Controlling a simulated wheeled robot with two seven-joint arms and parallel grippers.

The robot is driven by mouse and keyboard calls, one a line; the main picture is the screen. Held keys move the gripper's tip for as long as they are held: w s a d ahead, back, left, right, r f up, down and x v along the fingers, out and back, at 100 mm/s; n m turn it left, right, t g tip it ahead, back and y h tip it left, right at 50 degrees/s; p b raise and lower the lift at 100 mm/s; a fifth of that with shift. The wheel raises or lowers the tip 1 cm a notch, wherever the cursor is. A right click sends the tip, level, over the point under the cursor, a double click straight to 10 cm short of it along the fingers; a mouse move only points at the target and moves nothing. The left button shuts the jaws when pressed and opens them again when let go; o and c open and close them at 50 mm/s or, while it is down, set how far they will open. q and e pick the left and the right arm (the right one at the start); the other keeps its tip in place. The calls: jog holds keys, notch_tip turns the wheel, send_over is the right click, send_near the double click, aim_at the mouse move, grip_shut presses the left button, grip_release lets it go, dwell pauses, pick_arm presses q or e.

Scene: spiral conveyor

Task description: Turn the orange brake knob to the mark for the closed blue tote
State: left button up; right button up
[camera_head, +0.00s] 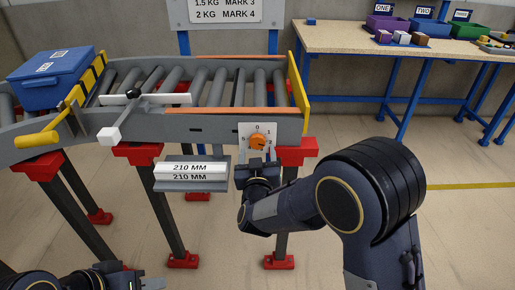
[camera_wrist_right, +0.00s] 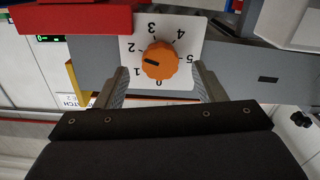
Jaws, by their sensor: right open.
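The orange brake knob (camera_head: 258,142) sits on a white dial plate (camera_head: 243,130) on the conveyor's side. It also shows in the right wrist view (camera_wrist_right: 162,66), where its dark pointer lies between marks 1 and 2. The closed blue tote (camera_head: 48,88) rests on the rollers at far left. My left gripper (camera_head: 135,278) is at the bottom left edge, partly cut off.
A sign (camera_head: 225,8) above reads 1.5 KG MARK 3 and 2 KG MARK 4; its upper part is cut off. A workbench (camera_head: 345,42) with several bins stands at right. A yellow-handled gate (camera_head: 37,140) is beside the tote.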

jog(key=shift+s, duration=2.3)
